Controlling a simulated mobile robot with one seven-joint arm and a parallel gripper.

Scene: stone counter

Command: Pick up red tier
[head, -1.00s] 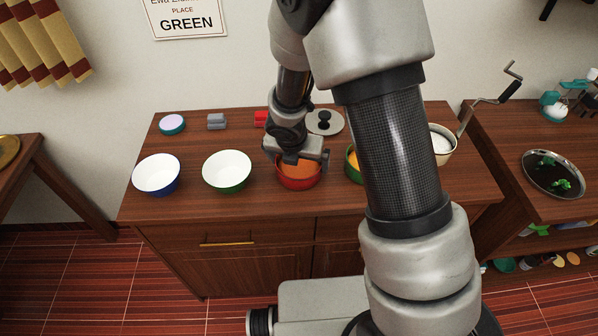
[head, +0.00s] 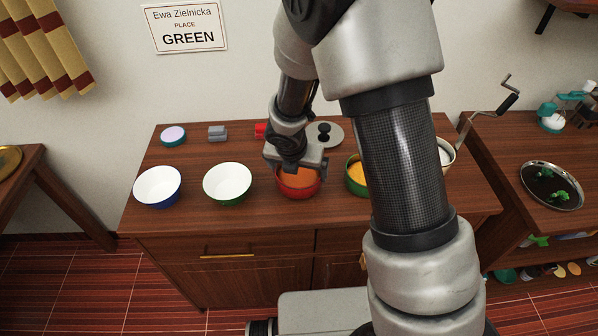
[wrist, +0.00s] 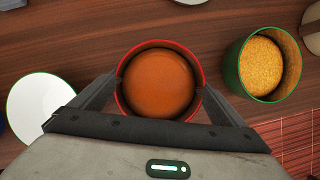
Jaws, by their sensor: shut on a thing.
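The red tier (head: 298,184) is a round red bowl-like container with orange contents. It is on or just above the wooden counter, near the middle; I cannot tell whether it is lifted. In the wrist view the red tier (wrist: 122,103) sits between the two fingers, its red rim showing around the orange filling. My gripper (head: 298,170) comes down over it from above. In the wrist view my gripper (wrist: 160,100) has its fingers pressed against the left and right sides of the tier, shut on it.
A green tier (head: 356,187) with yellow contents stands close right. White-lined bowls, one green (head: 227,196) and one blue (head: 157,200), stand left. Behind are a grey block (head: 217,134), a red block (head: 261,130) and a lid (head: 333,135). The counter's front strip is clear.

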